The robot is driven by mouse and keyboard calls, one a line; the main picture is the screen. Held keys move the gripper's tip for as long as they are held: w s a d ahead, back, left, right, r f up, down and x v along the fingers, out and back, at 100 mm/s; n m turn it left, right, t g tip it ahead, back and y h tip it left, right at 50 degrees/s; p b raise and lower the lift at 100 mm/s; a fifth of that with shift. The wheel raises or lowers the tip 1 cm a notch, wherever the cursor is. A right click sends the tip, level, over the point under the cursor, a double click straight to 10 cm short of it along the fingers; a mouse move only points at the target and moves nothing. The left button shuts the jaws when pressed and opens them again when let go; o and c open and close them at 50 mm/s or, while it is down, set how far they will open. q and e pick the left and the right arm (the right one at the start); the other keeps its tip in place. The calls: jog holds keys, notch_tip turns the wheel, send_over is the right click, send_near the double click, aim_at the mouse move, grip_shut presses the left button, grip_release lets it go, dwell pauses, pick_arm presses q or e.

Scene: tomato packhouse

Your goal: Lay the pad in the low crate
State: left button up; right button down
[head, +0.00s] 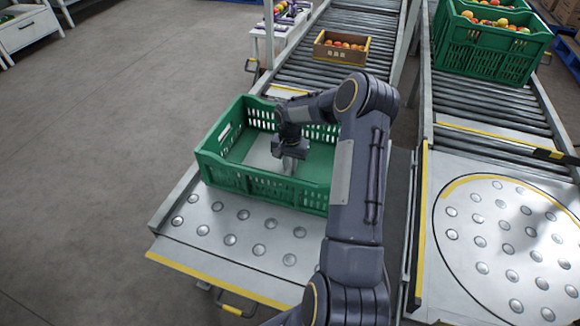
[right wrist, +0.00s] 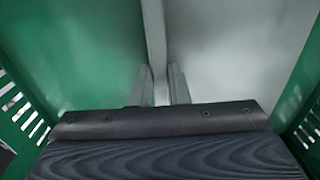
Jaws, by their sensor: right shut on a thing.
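The low green crate (head: 262,187) stands on the ball-studded end of the left conveyor. My right gripper (head: 289,165) reaches down inside it. The pad (head: 262,156) is a pale grey sheet inside the crate, partly hidden by my gripper and arm. In the right wrist view my right gripper (right wrist: 160,88) is shut on a thin upright grey strip of the pad (right wrist: 225,60), with the sheet spreading to the right. Green crate surface shows to the left. I cannot tell whether the pad fully touches the crate floor. My left gripper is not in view.
A box of tomatoes (head: 341,50) sits farther up the left conveyor rollers. Stacked green crates with tomatoes (head: 490,52) stand on the right conveyor. A ball-studded round plate (head: 510,240) at the right is empty. The floor at left is clear.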

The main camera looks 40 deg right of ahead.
jog(key=shift+f, duration=0.4)
jog(key=shift+f, duration=0.25)
jog(key=c, duration=1.4)
grip_release()
jog(key=shift+r, duration=0.1)
